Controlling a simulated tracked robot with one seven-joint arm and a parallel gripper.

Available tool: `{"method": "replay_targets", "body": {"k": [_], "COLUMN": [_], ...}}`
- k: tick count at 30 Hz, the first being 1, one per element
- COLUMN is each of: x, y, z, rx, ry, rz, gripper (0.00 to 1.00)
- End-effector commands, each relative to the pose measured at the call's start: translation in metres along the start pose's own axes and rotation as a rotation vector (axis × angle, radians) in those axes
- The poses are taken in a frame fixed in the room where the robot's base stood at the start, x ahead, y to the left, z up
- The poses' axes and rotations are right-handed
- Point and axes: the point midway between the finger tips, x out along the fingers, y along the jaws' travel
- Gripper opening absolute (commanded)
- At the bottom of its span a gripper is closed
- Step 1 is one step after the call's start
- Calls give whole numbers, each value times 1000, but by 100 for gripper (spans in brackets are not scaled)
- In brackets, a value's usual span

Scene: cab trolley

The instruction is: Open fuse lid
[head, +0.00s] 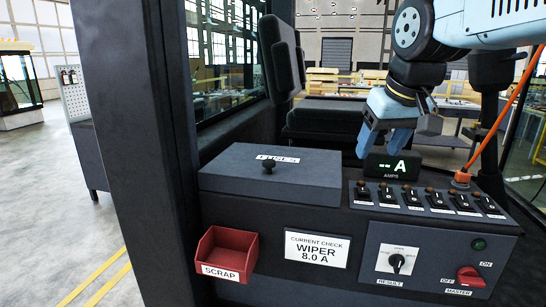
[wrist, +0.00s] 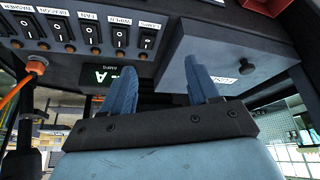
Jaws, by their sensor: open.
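The fuse lid (head: 285,172) is a dark grey flat cover with a small black knob (head: 268,168) and a white label, lying shut on the left of the console in the head view. In the wrist view, which is upside down, the lid (wrist: 258,92) and its knob (wrist: 232,113) show at the right. My gripper (head: 385,150) hangs to the right of the lid, above and beside the amps display. Its blue fingers point down, apart and empty. They also show in the wrist view (wrist: 162,85). The inside of the fuse box is hidden.
The amps display (head: 391,167) stands behind a row of several switches (head: 425,198). A red scrap bin (head: 227,254) hangs on the front left, beside a wiper card (head: 317,249). An orange cable (head: 497,125) rises at the right.

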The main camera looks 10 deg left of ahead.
Motion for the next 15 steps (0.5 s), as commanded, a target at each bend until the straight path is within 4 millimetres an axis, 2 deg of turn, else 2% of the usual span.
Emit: {"method": "replay_targets", "body": {"k": [1, 6, 9, 12, 15], "x": [-1, -5, -7, -8, -9], "y": [-19, -82, -114, -139, -155], "z": [-21, -75, -97, -110, -118], "rx": [-47, -182, -244, -288, -314], "ry": [-8, -25, -33, -40, -43], "rz": [-22, -90, -122, -146, -161], "gripper": [60, 60, 60, 60, 60]}}
